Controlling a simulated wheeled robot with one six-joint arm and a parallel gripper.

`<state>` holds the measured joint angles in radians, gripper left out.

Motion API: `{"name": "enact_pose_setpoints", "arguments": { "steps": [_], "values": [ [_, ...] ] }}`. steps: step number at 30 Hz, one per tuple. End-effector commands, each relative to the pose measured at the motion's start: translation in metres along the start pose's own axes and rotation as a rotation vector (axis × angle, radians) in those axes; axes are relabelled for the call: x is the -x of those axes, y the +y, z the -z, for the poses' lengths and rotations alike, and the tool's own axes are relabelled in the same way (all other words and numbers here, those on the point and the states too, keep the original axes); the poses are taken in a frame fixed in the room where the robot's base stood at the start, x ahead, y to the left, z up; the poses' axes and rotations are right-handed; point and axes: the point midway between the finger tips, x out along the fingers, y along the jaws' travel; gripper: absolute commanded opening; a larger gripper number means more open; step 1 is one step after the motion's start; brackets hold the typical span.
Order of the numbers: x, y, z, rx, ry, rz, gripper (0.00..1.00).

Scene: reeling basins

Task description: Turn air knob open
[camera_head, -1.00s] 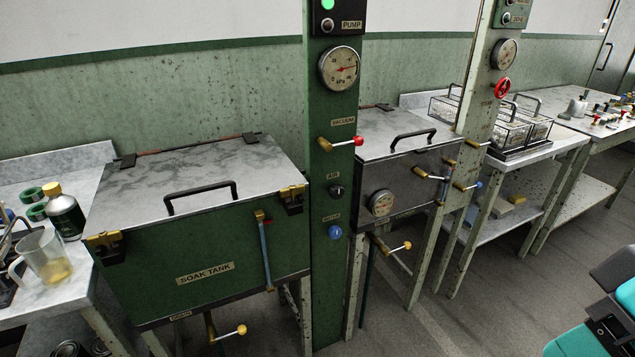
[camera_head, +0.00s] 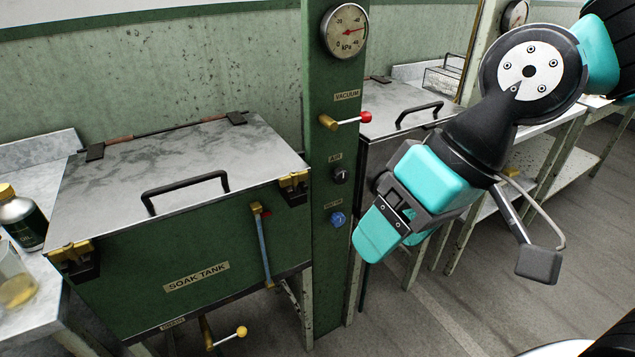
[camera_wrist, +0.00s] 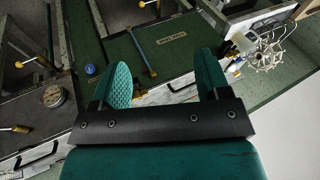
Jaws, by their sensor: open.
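The AIR knob (camera_head: 341,174) is a small black knob on the green column (camera_head: 328,262), below the red-tipped VACUUM lever (camera_head: 345,120) and above the blue WATER knob (camera_head: 338,219). My gripper (camera_head: 390,248) is open and empty, right of the column and apart from the knob, with its teal fingers pointing down-left. In the wrist view the two fingers (camera_wrist: 163,76) stand wide apart with nothing between them. The blue knob also shows there (camera_wrist: 90,69), left of the left finger. I cannot make out the AIR knob in the wrist view.
The soak tank (camera_head: 228,258) with its closed lid stands left of the column, its front latches and blue-handled lever sticking out. A second lidded tank (camera_head: 382,101) stands right behind my arm. A pressure gauge (camera_head: 344,30) is high on the column. Open floor lies at lower right.

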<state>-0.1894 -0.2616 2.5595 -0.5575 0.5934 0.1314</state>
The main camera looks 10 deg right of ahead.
Motion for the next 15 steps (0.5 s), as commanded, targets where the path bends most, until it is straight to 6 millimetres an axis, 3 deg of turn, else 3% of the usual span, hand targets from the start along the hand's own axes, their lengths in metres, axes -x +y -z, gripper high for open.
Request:
{"name": "enact_pose_setpoints", "arguments": {
  "steps": [1,6,11,15],
  "values": [
    [-0.036,0.018,0.003,-0.091,0.051,0.034,0.69],
    [-0.098,0.057,0.039,-0.479,0.279,0.226,0.69],
    [-0.134,0.108,0.071,-0.874,0.491,0.471,0.69],
    [-0.149,0.167,0.090,-1.207,0.664,0.726,0.69]
  ]
}}
